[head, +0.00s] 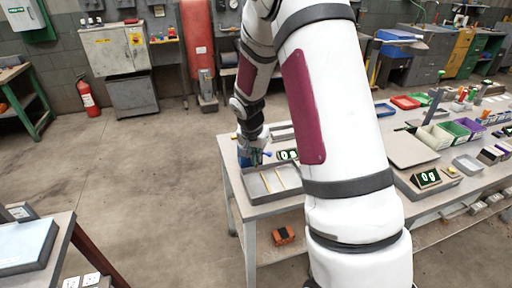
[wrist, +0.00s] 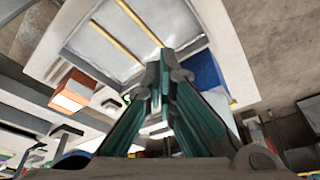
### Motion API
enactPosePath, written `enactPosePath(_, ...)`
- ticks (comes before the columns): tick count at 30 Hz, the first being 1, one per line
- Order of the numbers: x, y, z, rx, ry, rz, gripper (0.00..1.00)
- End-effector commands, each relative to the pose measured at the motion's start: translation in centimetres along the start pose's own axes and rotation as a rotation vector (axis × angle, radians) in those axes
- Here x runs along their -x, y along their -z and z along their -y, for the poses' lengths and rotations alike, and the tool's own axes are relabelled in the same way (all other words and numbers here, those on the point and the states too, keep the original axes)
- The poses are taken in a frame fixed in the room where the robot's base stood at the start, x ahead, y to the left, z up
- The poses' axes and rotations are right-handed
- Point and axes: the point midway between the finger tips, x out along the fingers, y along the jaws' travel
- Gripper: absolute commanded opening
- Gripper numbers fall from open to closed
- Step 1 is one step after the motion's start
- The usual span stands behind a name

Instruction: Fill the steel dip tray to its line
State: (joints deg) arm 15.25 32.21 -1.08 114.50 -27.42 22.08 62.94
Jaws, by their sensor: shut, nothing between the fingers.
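The steel dip tray (head: 258,187) is a shallow grey rectangular tray near the left end of the workbench, with two yellow strips across it. It also shows at the top of the wrist view (wrist: 90,45), and I cannot make out any liquid in it. My gripper (head: 257,163) is low at the tray's far left side. In the wrist view its teal fingers (wrist: 160,72) are shut with nothing between them. A blue object (wrist: 206,72) shows just beyond the fingers, beside the tray; its shape is mostly hidden. I cannot tell whether my gripper touches it.
A display reading 0 g (head: 288,155) stands behind the tray, partly hidden by my arm. Another scale display (head: 426,178) and several bins (head: 454,130) crowd the bench's right part. A blue-topped table (head: 28,243) is at lower left. Open floor lies between.

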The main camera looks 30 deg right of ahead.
Motion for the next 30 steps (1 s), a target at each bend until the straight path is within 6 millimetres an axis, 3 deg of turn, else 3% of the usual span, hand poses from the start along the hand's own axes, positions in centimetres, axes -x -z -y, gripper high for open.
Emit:
enactPosePath(3, -2.3, -0.1, -0.1, 0.0, -0.002, 0.002, 0.0)
enactPosePath(9, -3.5, 2.5, -0.1, -0.002, 0.001, -0.001, 0.0)
enactPosePath(15, -4.1, 3.5, 0.0, -0.001, 0.0, -0.001, 0.0)
enactPosePath(30, -4.1, 3.6, -0.1, 0.016, 0.005, -0.001, 0.0)
